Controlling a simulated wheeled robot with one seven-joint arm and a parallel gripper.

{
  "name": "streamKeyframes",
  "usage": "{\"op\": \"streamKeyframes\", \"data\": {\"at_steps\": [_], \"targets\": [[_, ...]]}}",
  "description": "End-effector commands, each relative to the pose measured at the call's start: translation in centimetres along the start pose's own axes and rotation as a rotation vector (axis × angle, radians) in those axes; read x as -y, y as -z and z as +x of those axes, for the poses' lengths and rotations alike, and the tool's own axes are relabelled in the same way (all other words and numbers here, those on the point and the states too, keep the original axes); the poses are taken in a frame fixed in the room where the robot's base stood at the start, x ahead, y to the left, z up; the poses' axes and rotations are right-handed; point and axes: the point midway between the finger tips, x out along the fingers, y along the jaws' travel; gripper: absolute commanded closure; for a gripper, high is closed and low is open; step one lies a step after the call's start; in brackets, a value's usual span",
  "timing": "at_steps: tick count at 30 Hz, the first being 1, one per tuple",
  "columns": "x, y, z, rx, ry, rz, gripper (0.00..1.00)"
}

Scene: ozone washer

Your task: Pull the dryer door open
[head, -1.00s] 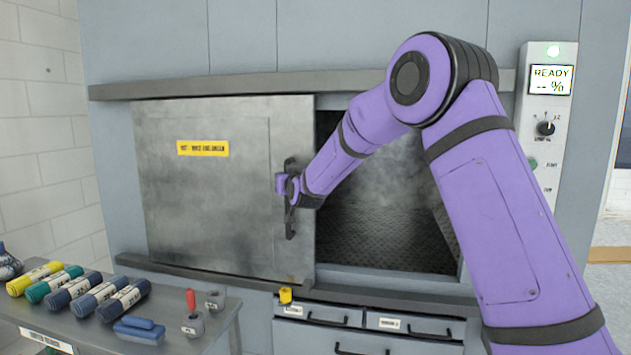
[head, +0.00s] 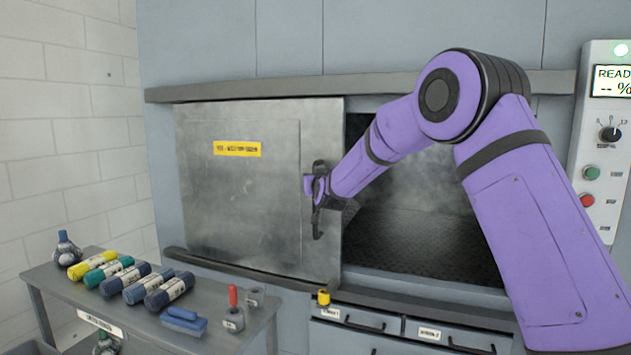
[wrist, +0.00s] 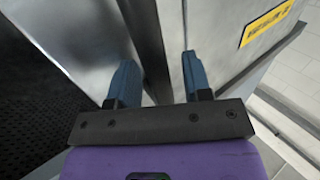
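The dryer door (head: 240,200) is a grey metal sliding panel with a yellow label. It covers the left part of the chamber; the dark opening (head: 410,220) shows to its right. The dark vertical door handle (head: 318,225) is near the door's right edge. My gripper (head: 316,186) is at the middle of this handle. In the wrist view, the two blue fingers of my gripper (wrist: 159,84) stand apart, with a dark upright bar between them. I cannot tell whether either finger touches it.
A grey side table (head: 215,335) at the lower left holds rolled cloths, a blue brush (head: 184,320) and small weights. Drawers (head: 400,335) with a yellow knob-like item (head: 323,297) lie below the opening. A control panel (head: 603,140) is at the right.

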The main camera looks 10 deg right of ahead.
Motion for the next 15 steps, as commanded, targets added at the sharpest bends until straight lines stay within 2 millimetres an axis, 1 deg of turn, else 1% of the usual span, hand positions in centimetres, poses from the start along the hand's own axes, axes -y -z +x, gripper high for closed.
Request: {"op": "streamKeyframes", "data": {"at_steps": [5, 8, 11, 15], "targets": [[-0.1, 0.0, -0.1, 0.0, -0.001, 0.0, 0.55], [0.0, 0.1, -0.7, -0.001, -0.001, 0.0, 0.55], [0.0, 0.1, -2.0, -0.001, 0.0, -0.001, 0.55], [0.0, 0.1, -4.6, 0.0, 0.0, 0.0, 0.55]]}}
